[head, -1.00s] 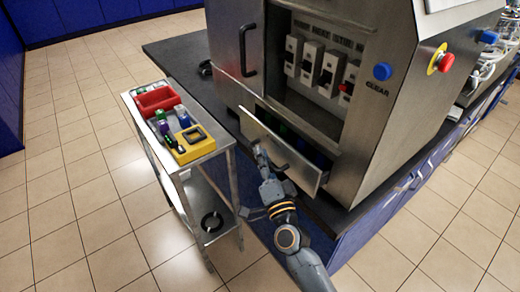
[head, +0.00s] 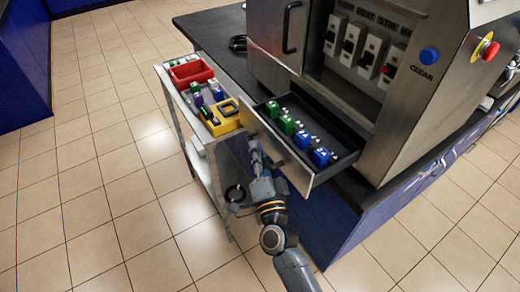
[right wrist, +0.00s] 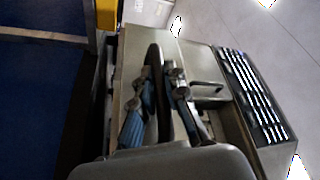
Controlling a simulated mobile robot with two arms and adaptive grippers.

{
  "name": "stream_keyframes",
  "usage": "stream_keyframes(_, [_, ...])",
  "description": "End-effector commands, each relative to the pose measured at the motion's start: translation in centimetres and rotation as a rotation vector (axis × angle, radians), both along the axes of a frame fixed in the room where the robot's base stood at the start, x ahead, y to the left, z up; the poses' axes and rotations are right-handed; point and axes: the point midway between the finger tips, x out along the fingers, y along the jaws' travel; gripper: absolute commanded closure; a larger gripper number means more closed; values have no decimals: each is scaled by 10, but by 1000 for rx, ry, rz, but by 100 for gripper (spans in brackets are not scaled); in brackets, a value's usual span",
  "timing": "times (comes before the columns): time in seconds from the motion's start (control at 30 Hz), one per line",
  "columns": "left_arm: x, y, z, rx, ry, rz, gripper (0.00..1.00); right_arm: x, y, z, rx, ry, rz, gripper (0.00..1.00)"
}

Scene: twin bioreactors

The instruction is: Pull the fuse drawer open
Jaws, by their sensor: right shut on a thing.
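The fuse drawer (head: 306,177) is pulled out from the steel cabinet, with its inside in view from above. It holds green fuses (head: 286,123) and blue fuses (head: 320,156) in a row. My right gripper (head: 257,158) is at the outer face of the drawer front, shut on the drawer's handle. The handle is mostly hidden by the fingers in the head view. In the right wrist view my right gripper (right wrist: 162,85) has its fingers on both sides of a dark bar, seemingly the handle. My left gripper is not in view.
A steel cart (head: 212,138) stands left of the drawer, close to its front corner. It carries a red bin (head: 190,72), a yellow device (head: 222,118) and small coloured blocks. The cabinet (head: 420,110) has a blue button and a red button. Open tiled floor lies left and front.

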Motion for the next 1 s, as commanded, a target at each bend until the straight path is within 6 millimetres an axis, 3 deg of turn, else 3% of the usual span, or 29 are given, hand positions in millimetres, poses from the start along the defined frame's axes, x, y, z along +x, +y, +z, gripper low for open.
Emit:
stream_keyframes(0.13, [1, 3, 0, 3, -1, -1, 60, 0, 0, -1, -2, 2, 0, 100])
stream_keyframes(0.17, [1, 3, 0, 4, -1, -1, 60, 0, 0, -1, -2, 2, 0, 82])
stream_keyframes(0.2, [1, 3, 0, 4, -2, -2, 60, 0, 0, -1, -2, 2, 0, 78])
stream_keyframes(0.57, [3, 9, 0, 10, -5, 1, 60, -4, -2, -2, -2, 1, -1, 78])
stream_keyframes(0.67, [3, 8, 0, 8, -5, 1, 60, -15, -6, -5, -4, 2, -1, 78])
stream_keyframes(1.0, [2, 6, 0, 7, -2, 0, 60, -82, -24, -20, -4, 4, 0, 78])
